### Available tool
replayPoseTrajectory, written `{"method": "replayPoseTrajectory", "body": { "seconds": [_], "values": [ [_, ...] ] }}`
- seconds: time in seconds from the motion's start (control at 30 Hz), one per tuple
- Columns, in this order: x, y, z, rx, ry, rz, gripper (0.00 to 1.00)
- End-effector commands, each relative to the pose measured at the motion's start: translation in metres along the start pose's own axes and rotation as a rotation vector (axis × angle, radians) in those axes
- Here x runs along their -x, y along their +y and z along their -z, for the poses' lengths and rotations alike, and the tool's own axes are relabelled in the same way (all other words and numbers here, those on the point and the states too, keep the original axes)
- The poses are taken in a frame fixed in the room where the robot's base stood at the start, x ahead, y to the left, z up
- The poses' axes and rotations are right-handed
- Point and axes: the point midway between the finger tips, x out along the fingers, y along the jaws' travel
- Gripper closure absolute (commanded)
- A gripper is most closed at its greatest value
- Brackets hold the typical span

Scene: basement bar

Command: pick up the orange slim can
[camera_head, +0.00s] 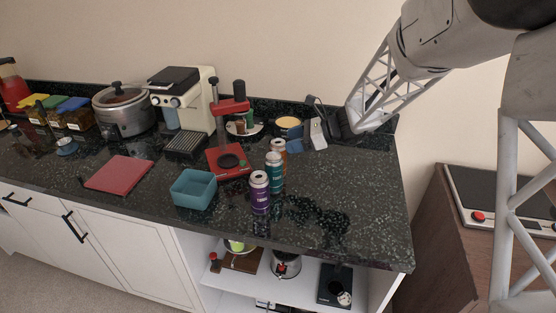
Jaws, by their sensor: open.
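The orange slim can (281,148) stands upright on the dark speckled counter (352,190), at the back of a short row of cans. Its lower part is largely hidden behind a teal can (274,173). A purple can (260,193) stands in front of the teal one. My gripper (311,126) is open, to the right of the orange can and slightly farther back. A gap shows between it and the can, and it holds nothing that I can see.
A teal open box (194,190) and a red press (228,158) stand left of the cans. A yellow-topped tin (288,124) and a small blue item (295,144) are near my gripper. The counter's front right is clear.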

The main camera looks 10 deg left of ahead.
Motion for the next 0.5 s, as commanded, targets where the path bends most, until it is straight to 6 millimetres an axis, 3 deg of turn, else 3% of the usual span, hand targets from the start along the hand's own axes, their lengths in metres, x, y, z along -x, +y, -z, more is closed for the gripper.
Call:
{"method": "replayPoseTrajectory", "body": {
  "seconds": [0.3,0.5],
  "values": [
    [-0.034,0.000,0.000,0.000,0.000,-0.001,0.38],
    [-0.043,-0.001,0.000,0.000,0.000,0.000,0.38]
  ]
}}
